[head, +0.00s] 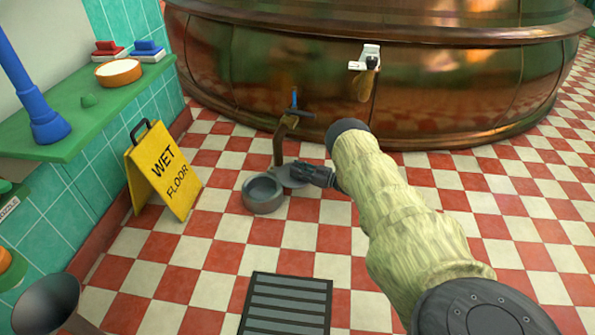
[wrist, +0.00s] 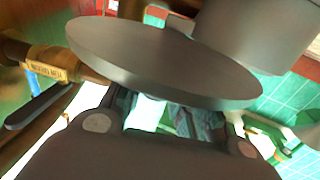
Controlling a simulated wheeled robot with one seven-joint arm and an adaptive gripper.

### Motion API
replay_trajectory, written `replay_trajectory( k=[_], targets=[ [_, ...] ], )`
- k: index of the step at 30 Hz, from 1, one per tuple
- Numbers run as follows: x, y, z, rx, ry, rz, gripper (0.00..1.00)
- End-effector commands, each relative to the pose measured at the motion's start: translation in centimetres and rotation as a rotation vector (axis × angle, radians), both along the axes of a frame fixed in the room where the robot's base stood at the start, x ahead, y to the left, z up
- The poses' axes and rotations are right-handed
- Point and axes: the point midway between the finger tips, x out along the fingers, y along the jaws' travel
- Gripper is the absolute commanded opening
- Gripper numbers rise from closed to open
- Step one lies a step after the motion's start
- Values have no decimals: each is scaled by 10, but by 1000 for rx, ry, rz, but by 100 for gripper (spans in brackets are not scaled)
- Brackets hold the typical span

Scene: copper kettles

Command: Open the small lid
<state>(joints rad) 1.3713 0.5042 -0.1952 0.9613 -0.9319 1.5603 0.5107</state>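A flat round grey disc (head: 291,178), which looks like the small lid, is beside the open round grey pot (head: 262,194) on the floor below the kettle's tap. In the wrist view the disc (wrist: 165,58) crosses the picture at a tilt, in front of my fingers, with the grey pot (wrist: 255,35) behind it. My gripper (head: 306,172) is at the disc's right side in the head view. The parts of my fingers in sight (wrist: 175,112) stand apart, but the disc hides their tips. I cannot tell whether they grip it.
The copper kettle (head: 300,70) rises behind, with a blue-handled tap (head: 292,110) over the pot area. A yellow wet-floor sign (head: 165,170) stands left, below a green shelf (head: 80,115). A floor grate (head: 287,305) lies in front. Checkered floor is clear around it.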

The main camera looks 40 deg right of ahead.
Motion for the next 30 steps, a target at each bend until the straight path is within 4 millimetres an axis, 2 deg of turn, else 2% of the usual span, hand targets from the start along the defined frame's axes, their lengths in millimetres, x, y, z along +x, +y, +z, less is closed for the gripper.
replay_trajectory(
  k=[1,3,16,20,30],
  targets=[
    [0,-1,0,-1,-1,-1,35],
    [0,-1,0,0,0,-1,44],
    [-6,-4,0,-1,1,0,44],
    [-21,-12,0,-1,2,-1,44],
    [-74,-44,-1,0,1,-2,44]
  ],
)
